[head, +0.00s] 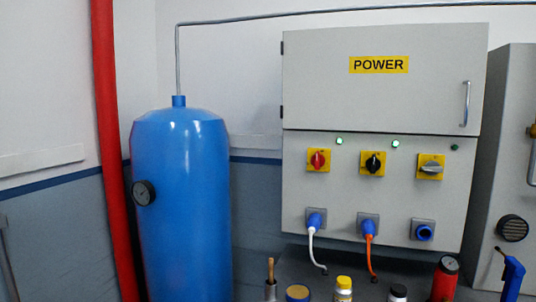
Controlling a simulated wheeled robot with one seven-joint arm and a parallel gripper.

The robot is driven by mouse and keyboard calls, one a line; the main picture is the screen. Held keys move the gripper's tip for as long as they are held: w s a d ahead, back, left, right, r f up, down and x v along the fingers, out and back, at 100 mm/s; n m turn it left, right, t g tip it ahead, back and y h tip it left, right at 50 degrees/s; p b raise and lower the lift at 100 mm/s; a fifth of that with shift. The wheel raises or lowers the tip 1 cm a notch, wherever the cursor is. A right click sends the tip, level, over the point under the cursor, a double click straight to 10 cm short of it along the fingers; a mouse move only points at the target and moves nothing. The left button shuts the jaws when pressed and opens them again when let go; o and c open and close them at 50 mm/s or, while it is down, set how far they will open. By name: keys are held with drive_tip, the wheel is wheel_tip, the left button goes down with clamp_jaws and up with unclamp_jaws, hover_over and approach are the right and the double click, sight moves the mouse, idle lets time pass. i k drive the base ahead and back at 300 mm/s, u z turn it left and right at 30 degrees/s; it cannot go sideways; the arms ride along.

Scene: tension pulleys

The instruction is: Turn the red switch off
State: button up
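The red switch (318,160) is a rotary knob on a yellow square plate, on the front of the grey power cabinet (300,205). It is the leftmost of three switches in a row. Its knob looks close to upright. A green lamp (339,141) above and right of it is lit. My gripper is not in view.
A black switch (373,163) and a grey switch (431,167) sit to the right. White (311,246) and orange (370,256) cables hang from sockets below. A blue tank (182,200) and red pipe (108,130) stand left. Bottles and tools line the bottom edge.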

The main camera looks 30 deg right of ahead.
sight(317, 160)
drive_tip(key=z, duration=0.35)
drive_tip(key=i, duration=0.85)
drive_tip(key=z, duration=0.55)
